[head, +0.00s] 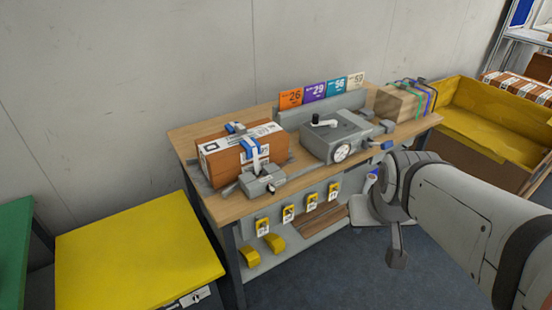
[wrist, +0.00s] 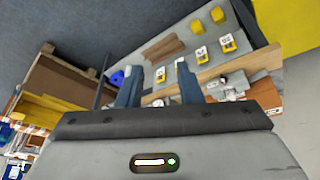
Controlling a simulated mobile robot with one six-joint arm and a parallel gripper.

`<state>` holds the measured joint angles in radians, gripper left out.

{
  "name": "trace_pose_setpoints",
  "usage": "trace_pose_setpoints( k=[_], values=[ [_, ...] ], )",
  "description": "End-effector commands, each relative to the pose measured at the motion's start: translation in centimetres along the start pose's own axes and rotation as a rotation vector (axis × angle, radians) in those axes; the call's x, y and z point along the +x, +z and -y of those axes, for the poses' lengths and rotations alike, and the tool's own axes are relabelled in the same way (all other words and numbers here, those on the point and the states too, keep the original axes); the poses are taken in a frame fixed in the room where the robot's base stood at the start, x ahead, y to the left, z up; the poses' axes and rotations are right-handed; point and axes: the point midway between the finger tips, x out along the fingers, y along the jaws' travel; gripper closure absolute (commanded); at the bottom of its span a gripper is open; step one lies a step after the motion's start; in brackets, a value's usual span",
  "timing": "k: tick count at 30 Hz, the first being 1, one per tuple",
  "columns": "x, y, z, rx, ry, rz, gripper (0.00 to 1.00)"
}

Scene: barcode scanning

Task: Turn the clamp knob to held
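A grey machine (head: 335,137) stands on the wooden workbench. It carries a white round dial (head: 341,153) on its front and a dark lever with a white grip (head: 325,123) on top. A small grey clamp block (head: 262,182) sits at the bench's front left, beside a strapped carton (head: 240,148). I cannot tell which part is the clamp knob, or its setting. In the wrist view, my gripper (wrist: 160,72) has its two blue-grey fingers apart with no object held between them. The bench front lies beyond the fingers. My arm reaches in from the right in the head view.
Numbered cards (head: 315,92) stand along the bench's back. A strapped wooden block (head: 402,101) sits at its right end. Yellow tags (head: 288,213) hang below the front edge. A yellow-topped table (head: 135,255) stands left and a yellow-lined bin (head: 490,120) right.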

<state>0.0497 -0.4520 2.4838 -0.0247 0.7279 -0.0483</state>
Motion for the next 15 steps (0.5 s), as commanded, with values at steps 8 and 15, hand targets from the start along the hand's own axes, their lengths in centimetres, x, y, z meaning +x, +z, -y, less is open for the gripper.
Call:
trace_pose_setpoints(
  k=[8, 15],
  values=[
    [14.0, -7.9, 1.3, -0.090, 0.017, -0.391, 0.67],
    [22.9, -13.3, 6.5, -0.202, -0.129, -0.738, 0.67]
  ],
)
